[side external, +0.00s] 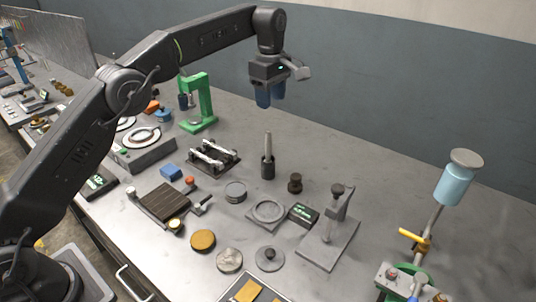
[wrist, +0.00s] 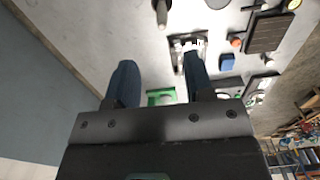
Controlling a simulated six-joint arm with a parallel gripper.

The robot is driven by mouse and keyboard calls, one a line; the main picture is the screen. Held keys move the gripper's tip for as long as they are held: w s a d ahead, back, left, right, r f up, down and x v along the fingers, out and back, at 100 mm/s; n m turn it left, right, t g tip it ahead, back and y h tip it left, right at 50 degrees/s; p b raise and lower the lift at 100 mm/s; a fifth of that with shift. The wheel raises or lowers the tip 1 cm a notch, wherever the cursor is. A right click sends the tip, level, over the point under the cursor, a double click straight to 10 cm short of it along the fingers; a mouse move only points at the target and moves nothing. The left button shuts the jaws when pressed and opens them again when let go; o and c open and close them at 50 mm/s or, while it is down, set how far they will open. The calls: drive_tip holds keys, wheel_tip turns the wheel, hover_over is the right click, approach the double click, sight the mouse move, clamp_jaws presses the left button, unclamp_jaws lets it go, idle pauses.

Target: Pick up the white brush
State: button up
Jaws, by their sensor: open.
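No thing can be told for certain as the white brush. A dark rack (side external: 231,161) on the bench carries whitish, rod-like pieces (side external: 213,151), too small to identify. The rack also shows at the top middle of the wrist view, with the whitish pieces (wrist: 188,43) on it. My gripper (side external: 270,97) is open and empty, pointing down high above the bench, to the upper right of the rack in the side view. Its two blue fingers stand wide apart in the wrist view (wrist: 158,63), with nothing between them.
An upright grey rod in a dark holder (side external: 267,168) stands below my gripper. A green press frame (side external: 203,103) stands behind the rack. Discs, a dark slatted block (side external: 166,201) and a grey stand (side external: 328,245) lie forward. A blue cylinder (side external: 454,185) rises at right. The back right bench is clear.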

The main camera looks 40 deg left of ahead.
wheel_tip(320, 180, down, 9)
drive_tip(key=shift+w+r, duration=0.1)
hover_over(268, 160)
drive_tip(key=shift+w+a+f, duration=0.15)
drive_tip(key=shift+w+f, duration=0.05)
drive_tip(key=shift+f, duration=1.15)
drive_tip(key=shift+w+a+f, duration=0.15)
drive_tip(key=shift+f, duration=1.2)
clamp_jaws()
